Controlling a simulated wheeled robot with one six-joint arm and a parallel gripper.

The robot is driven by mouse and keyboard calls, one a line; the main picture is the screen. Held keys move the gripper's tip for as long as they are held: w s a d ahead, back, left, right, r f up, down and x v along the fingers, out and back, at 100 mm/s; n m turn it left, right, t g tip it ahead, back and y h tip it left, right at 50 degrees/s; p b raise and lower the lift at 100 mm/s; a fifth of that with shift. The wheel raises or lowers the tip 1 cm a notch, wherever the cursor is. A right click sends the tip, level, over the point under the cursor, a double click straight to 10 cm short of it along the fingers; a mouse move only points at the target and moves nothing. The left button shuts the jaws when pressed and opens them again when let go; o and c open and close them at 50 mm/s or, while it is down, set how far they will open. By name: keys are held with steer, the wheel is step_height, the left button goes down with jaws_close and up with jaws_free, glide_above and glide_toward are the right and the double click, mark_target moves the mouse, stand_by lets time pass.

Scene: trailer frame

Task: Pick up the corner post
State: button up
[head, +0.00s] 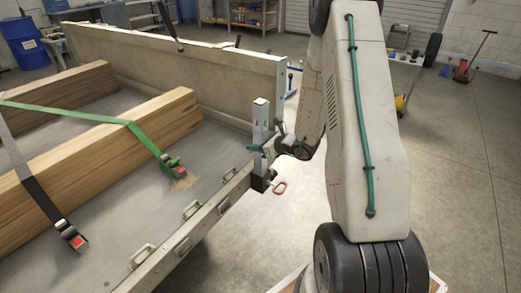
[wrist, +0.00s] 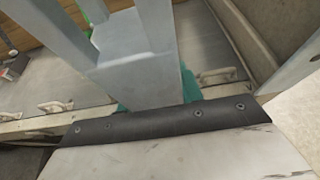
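The corner post (head: 261,114) is a pale grey metal upright at the near right corner of the trailer bed. It stands upright above a black socket (head: 261,183); my gripper hides part of it, and I cannot tell if its foot is in the socket. My gripper (head: 264,147) is at the post's lower half, with teal pieces showing on either side. In the wrist view the grey metal of the post (wrist: 140,78) fills the space in front of the black palm edge, with teal (wrist: 188,84) beside it. Whether the fingers press on it is not clear.
The trailer side rail (head: 190,228) carries metal handles. Timber beams (head: 120,140) lie on the bed under a green strap (head: 95,117). A tall side board (head: 190,75) stands behind. Floor to the right is open.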

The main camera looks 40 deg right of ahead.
mark_target(257, 100)
jaws_close()
steer(key=shift+r, duration=0.15)
step_height(257, 100, up, 18)
steer(key=shift+f, duration=0.1)
stand_by(0.3)
